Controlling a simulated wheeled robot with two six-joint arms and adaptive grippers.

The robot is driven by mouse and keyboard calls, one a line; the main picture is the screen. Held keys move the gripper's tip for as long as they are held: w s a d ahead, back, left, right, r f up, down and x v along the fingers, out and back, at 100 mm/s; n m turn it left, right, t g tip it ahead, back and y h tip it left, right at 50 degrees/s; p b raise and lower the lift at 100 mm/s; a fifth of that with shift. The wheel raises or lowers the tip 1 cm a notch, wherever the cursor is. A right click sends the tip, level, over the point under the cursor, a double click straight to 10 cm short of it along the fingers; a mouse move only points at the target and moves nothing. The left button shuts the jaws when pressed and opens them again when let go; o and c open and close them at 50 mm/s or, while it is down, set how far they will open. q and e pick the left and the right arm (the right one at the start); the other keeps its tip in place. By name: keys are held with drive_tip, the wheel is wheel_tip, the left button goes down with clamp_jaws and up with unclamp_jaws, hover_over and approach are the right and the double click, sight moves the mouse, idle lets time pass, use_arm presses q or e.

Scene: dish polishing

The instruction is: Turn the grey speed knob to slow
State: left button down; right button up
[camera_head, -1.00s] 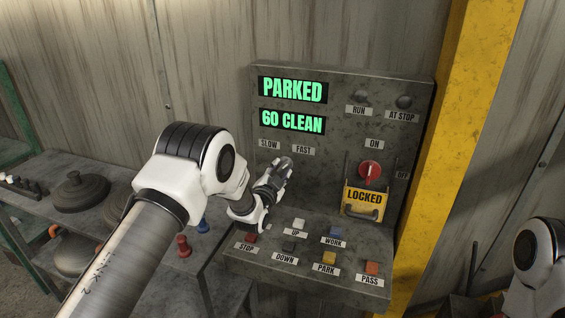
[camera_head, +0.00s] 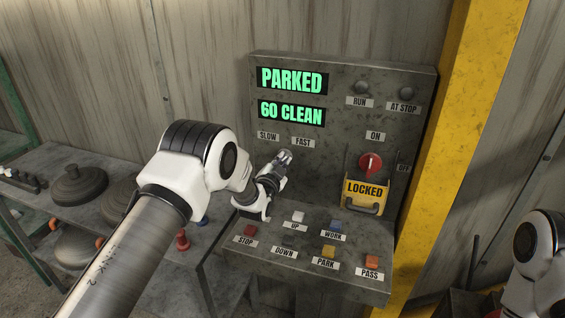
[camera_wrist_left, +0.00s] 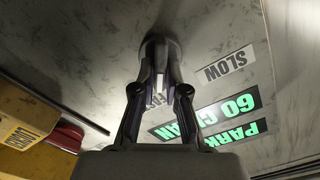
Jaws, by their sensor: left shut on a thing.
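The grey speed knob (camera_wrist_left: 162,45) is on the upright face of the control panel (camera_head: 335,68), below the SLOW label (camera_head: 268,136) and FAST label (camera_head: 303,142). My left gripper (camera_head: 285,156) is at the knob and hides most of it in the head view. In the left wrist view my left gripper (camera_wrist_left: 158,55) is shut on the knob, its fingers on either side. Which label the knob points at cannot be told. My right gripper is out of view; only part of that arm shows at the right edge.
The display reads PARKED (camera_head: 292,80) and 60 CLEAN. A red switch (camera_head: 370,164) sits above a yellow LOCKED cover (camera_head: 365,192) at the right. Coloured buttons line the ledge below, including a red STOP button (camera_head: 250,230). A yellow post (camera_head: 460,130) stands right of the panel.

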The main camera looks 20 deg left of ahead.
use_arm(q)
drive_tip(key=shift+a+n+b, duration=0.15)
drive_tip(key=shift+n+b, duration=2.15)
drive_tip(key=shift+n, duration=0.25)
drive_tip(key=shift+a+n+b, duration=0.15)
drive_tip(key=shift+n+b, duration=2.1)
drive_tip(key=shift+n, duration=0.35)
drive_tip(key=shift+a+n+b, duration=0.15)
drive_tip(key=shift+n+b, duration=2.15)
drive_tip(key=shift+n, duration=0.25)
